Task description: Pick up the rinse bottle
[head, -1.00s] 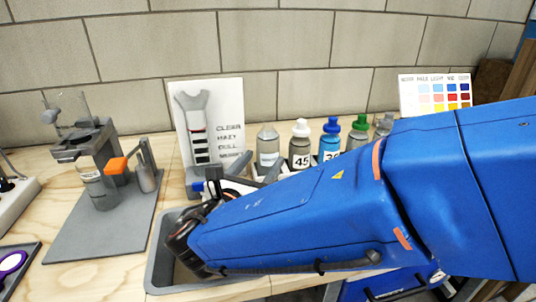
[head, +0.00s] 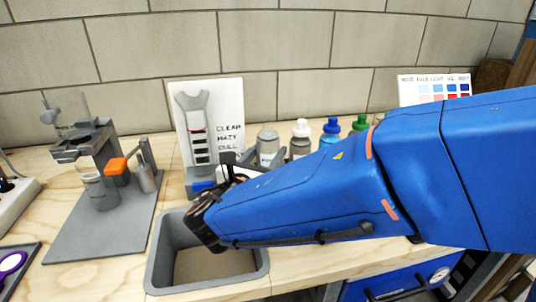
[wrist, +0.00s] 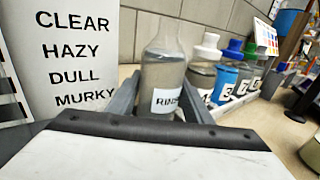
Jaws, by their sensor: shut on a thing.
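The rinse bottle (wrist: 165,75) is clear, with a white label that reads "RINS" in the wrist view. It stands upright between the two grey fingers of my gripper (wrist: 160,105), which is shut on it. The bottle's lower part is hidden behind my gripper's body. In the head view the rinse bottle (head: 267,145) is at the left end of the bottle row, partly behind my gripper. I cannot tell whether its base touches the bench.
Bottles with white (head: 301,128), blue (head: 331,126) and green caps stand close on its right. A sign (head: 228,110) reading CLEAR, HAZY, DULL stands on its left. A grey open tub (head: 160,265) lies in front. A stand with a jar (head: 97,185) is at the left.

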